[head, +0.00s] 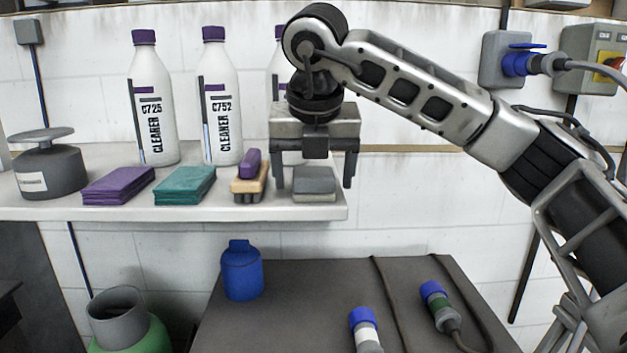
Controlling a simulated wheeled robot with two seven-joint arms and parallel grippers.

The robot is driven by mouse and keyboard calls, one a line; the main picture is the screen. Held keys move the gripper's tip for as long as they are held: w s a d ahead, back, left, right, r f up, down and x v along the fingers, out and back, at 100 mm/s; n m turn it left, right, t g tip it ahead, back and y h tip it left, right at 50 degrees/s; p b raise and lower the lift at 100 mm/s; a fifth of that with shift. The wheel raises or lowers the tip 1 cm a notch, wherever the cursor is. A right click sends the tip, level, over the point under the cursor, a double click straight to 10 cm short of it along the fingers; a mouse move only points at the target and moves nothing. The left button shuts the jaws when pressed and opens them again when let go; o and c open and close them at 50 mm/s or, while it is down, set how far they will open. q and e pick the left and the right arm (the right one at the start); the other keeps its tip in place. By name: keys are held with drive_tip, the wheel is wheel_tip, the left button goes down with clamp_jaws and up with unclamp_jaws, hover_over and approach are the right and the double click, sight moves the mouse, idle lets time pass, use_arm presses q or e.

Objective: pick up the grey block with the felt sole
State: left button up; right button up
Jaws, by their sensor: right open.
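The grey block (314,182) lies on the right end of the light shelf (200,212). A paler layer shows along its bottom edge, which looks like the sole. My right gripper (314,180) points down over the block with its jaws open. One finger shows to the left of the block and the other to its right. I cannot tell whether either finger touches it. My left gripper is not in view.
A brush with a purple handle (250,163) stands close left of the block. Teal cloths (185,186), purple cloths (118,186), white cleaner bottles (152,105) and a grey canister (48,170) share the shelf. Below is a dark surface with a blue bottle (241,272) and connectors (365,330).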

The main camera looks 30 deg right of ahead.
drive_tip(key=c, duration=1.1)
drive_tip(key=shift+r, duration=0.1)
drive_tip(key=shift+r, duration=0.6)
drive_tip(key=s+a+r, duration=0.8)
drive_tip(key=s+r, duration=0.3)
drive_tip(key=shift+s+a+r, duration=0.15)
drive_tip(key=shift+s+r, duration=0.05)
drive_tip(key=shift+r, duration=0.1)
